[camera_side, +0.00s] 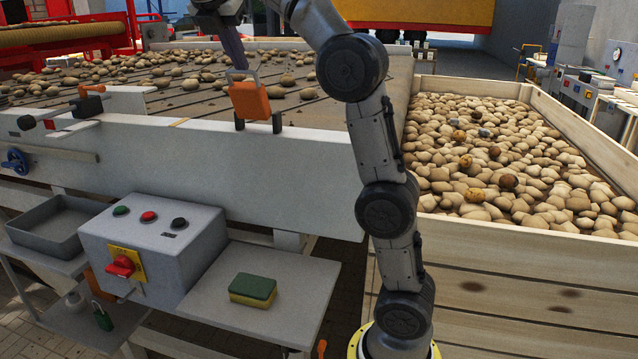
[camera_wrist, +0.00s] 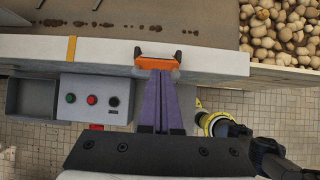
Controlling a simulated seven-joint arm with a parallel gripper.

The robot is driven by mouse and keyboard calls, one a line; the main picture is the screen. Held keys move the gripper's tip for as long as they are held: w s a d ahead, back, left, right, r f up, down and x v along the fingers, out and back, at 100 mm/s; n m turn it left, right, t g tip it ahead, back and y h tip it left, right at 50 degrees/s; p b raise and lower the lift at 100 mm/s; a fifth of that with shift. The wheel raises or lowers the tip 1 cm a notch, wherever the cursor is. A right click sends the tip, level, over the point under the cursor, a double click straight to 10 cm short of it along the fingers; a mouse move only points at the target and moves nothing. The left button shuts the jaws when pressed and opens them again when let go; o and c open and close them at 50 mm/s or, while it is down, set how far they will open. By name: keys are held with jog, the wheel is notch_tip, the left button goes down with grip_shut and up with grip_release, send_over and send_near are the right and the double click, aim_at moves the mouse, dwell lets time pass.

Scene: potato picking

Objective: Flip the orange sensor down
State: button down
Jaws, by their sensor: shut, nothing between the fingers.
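The orange sensor (camera_side: 250,102) stands raised on the top edge of the conveyor's white side wall, leaning slightly. It has a grey bracket at its top and dark parts at its foot. My gripper (camera_side: 239,66) is shut and empty, its purple fingers pointing down at the sensor's upper end. In the wrist view the orange sensor (camera_wrist: 155,62) lies just past the tips of my gripper (camera_wrist: 158,74). The fingertips overlap its near side there, and I cannot tell whether they touch it.
The conveyor wall (camera_side: 200,140) runs beneath the sensor, with potatoes on the belt behind. A grey control box (camera_side: 155,240) and a yellow-green sponge (camera_side: 253,290) are in front. A wooden crate of potatoes (camera_side: 500,255) stands to the right.

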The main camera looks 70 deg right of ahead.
jog(key=a+f+h, duration=0.2)
jog(key=a+f, duration=0.2)
jog(key=f, duration=0.5)
jog(key=a+f+h, duration=0.2)
jog(key=a+f, duration=0.1)
jog(key=f, duration=0.6)
jog(key=v, duration=1)
jog(key=s+d+m+y, duration=0.2)
jog(key=s+d+m, duration=0.1)
jog(key=s+d, duration=0.55)
jog(key=s+a+f+m+t+y, duration=0.1)
jog(key=s+f+m+y, duration=0.3)
jog(key=s+f, duration=0.3)
jog(key=shift+s+a+f+m+t+y, duration=0.2)
jog(key=shift+s+f+m+t+y, duration=0.15)
jog(key=shift+s+m, duration=0.7)
